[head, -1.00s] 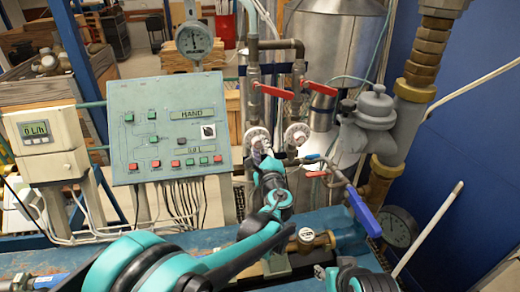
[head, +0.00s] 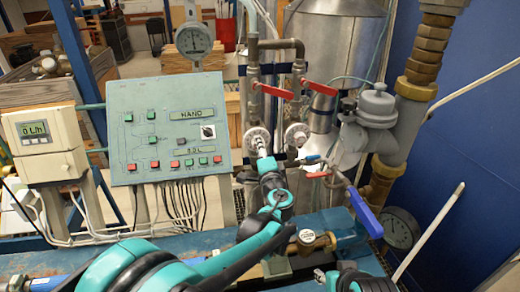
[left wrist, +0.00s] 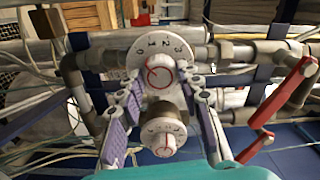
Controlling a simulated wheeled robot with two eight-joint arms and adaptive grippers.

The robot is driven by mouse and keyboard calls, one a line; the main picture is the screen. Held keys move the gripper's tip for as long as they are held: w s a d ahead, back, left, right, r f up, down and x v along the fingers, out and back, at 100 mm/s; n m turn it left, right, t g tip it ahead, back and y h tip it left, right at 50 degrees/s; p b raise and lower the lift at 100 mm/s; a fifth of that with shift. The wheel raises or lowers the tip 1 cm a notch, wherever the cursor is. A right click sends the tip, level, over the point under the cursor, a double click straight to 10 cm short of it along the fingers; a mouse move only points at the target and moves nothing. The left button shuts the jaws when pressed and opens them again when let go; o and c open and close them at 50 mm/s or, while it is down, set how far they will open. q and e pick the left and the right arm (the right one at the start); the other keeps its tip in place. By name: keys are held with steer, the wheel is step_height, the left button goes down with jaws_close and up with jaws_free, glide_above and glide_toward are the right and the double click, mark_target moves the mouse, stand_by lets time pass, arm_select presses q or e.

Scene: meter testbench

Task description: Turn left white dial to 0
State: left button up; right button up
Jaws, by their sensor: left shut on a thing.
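The left white dial (head: 257,138) is a round disc with a central knob, on the pipework behind the bench. In the left wrist view it is the upper dial (left wrist: 160,58), with digits on its rim and a red mark on its knob pointing to the upper left. My left gripper (head: 262,153) is shut on this knob, with one finger on each side of it in the left wrist view (left wrist: 160,82). The exact digit at the mark is hard to read. Part of my right arm shows at the bottom right; its jaws cannot be made out.
A second white dial (head: 297,135) stands close to the right. Red valve levers (head: 273,91) are above the dials. A blue lever (head: 364,213) is lower right. A green control panel (head: 170,128) stands to the left, with a meter (head: 40,143) beyond it.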

arm_select(q)
steer(key=shift+n, duration=0.3)
steer(key=o, duration=1.2)
steer(key=shift+c, duration=0.2)
steer(key=s+d, duration=0.2)
steer(key=s, duration=0.9)
steer(key=shift+s+d, duration=0.15)
steer(key=shift+s, duration=0.25)
